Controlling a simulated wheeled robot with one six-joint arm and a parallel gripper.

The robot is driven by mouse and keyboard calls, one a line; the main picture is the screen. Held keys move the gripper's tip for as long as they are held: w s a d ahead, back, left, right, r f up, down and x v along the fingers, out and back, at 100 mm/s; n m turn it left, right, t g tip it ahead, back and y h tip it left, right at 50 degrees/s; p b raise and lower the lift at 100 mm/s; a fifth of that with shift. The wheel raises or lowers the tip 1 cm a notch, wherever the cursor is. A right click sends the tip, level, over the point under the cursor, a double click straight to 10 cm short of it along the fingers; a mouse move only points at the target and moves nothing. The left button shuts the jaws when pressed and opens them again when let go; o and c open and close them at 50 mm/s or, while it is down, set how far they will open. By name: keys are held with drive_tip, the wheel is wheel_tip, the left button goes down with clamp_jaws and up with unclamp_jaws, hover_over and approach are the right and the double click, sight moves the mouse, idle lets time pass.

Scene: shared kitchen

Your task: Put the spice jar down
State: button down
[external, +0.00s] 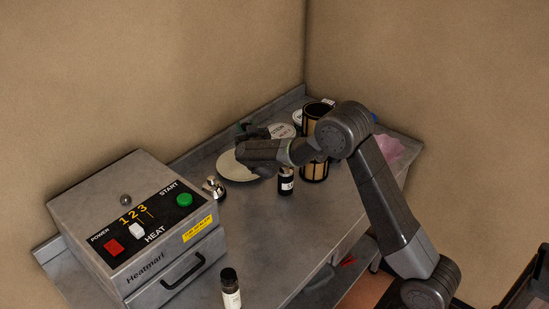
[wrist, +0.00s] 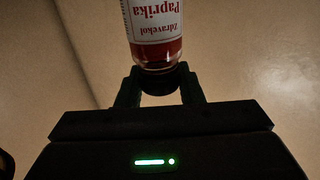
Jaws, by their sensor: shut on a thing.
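The spice jar (wrist: 155,25) shows in the wrist view, with a white label reading "Zdravekol Paprika" upside down and red contents. Its dark cap end sits between the two fingers of my gripper (wrist: 160,85), which is shut on it. The jar's far end runs out of the top of that view. In the external view my gripper (external: 247,132) is above the back of the metal counter (external: 215,250), near a pale round plate (external: 233,168). I cannot clearly make out the held jar there.
Another jar (external: 231,291) stands in front. Counter between is clear.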

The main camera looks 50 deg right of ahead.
drive_tip(key=shift+f+p, duration=0.3)
drive_tip(key=shift+f, duration=3.65)
drive_tip(key=c, duration=1)
unclamp_jaws()
drive_tip(key=shift+r, duration=0.1)
drive_tip(key=shift+s+a, duration=0.2)
drive_tip(key=shift+s, duration=0.05)
drive_tip(key=b+v, duration=0.2)
drive_tip(key=v, duration=0.9)
drive_tip(key=shift+b, duration=0.35)
drive_tip(key=shift+o, duration=0.6)
drive_tip(key=shift+s, duration=0.15)
